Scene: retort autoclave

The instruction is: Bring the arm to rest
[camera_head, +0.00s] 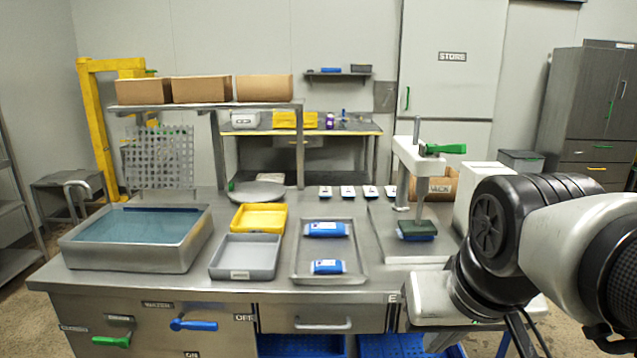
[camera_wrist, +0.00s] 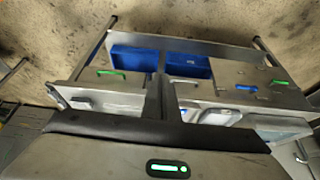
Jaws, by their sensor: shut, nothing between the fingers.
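My arm (camera_head: 500,235) fills the right side of the head view, bent, with a dark joint in front of the counter's right end. My gripper is not seen in the head view. In the wrist view my gripper (camera_wrist: 162,95) is shut and empty, with its body and green light at the bottom edge. It hangs clear of everything, facing the cabinet fronts and floor.
The steel counter (camera_head: 285,285) holds a water basin (camera_head: 140,238), a yellow tray (camera_head: 259,217), a grey tray (camera_head: 245,258), a steel tray with blue packs (camera_head: 327,230) and a press (camera_head: 415,175). Blue crates (camera_head: 300,345) sit below. Floor shows at left.

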